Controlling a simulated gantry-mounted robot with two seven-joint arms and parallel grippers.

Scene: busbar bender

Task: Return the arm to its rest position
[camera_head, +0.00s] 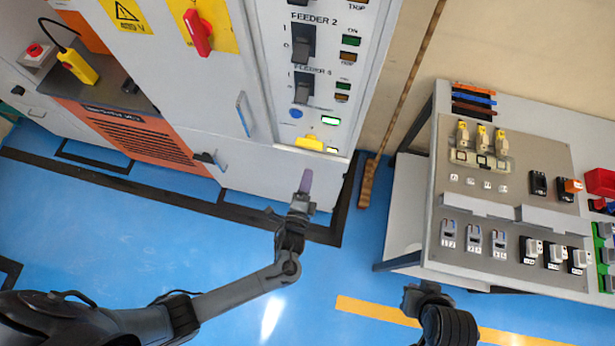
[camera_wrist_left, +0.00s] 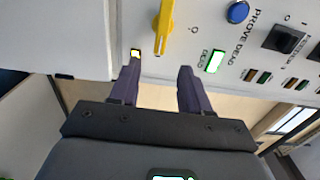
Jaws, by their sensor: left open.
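My left gripper (camera_head: 305,182) is held out in front of the lower part of the grey switch cabinet (camera_head: 280,178), just below a yellow rotary handle (camera_head: 310,143). In the left wrist view the two dark purple fingers (camera_wrist_left: 157,88) are apart with nothing between them. The yellow handle (camera_wrist_left: 164,30) lies beyond the fingertips there, and I see no contact. My right gripper (camera_head: 425,292) hangs low in the head view beside the workbench; whether its jaws are open is too unclear to tell.
The cabinet has a red handle (camera_head: 197,33), black switches (camera_head: 302,42) and a lit green indicator (camera_head: 331,121). A workbench (camera_head: 435,205) with fitted parts stands at the right. A broom (camera_head: 366,185) leans against the wall between them. Blue floor (camera_head: 110,225) is open at the left.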

